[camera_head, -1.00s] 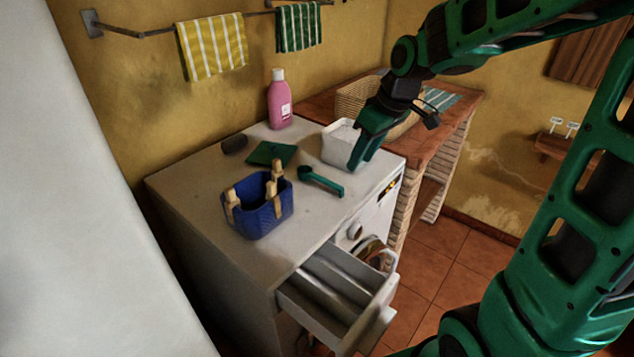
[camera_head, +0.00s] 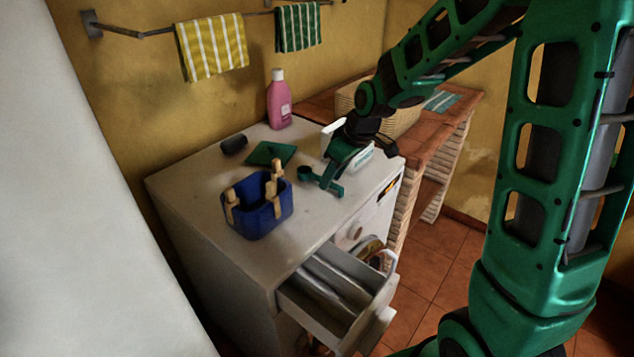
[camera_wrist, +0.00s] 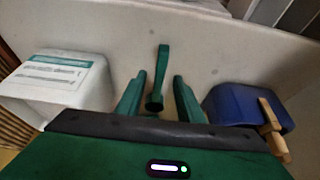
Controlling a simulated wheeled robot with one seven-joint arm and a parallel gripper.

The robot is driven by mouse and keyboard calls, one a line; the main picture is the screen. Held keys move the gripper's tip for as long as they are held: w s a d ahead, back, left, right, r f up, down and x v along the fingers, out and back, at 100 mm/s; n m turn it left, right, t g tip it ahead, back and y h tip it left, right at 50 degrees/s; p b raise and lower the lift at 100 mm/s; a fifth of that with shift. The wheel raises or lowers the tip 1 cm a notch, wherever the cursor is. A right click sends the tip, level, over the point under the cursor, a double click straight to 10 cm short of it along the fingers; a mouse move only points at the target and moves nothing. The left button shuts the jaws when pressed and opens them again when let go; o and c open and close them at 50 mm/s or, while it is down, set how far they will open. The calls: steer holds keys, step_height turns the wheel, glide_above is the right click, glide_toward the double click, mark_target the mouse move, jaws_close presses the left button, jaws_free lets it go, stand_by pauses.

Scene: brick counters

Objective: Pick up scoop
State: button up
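The green scoop (camera_head: 310,174) lies on the white top of the washing machine, between the blue basket and the white box. In the wrist view the scoop (camera_wrist: 161,68) shows between my two green fingers, its handle pointing away and its bowl close to the gripper. My gripper (camera_head: 330,178) is low over the machine top at the scoop, and hides part of it in the head view. In the wrist view the fingers of my gripper (camera_wrist: 160,98) are apart, with a gap on both sides of the scoop.
A blue basket with wooden pegs (camera_head: 250,219) stands left of the scoop. A white box (camera_head: 361,157) is just behind my gripper. A green dustpan-like piece (camera_head: 268,152), a dark cylinder (camera_head: 234,144) and a pink bottle (camera_head: 279,102) stand farther back. The detergent drawer (camera_head: 340,300) is open in front.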

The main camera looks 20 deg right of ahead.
steer(key=shift+x, duration=0.75)
steer(key=shift+c, duration=0.6)
jaws_close()
step_height(320, 180, up, 10)
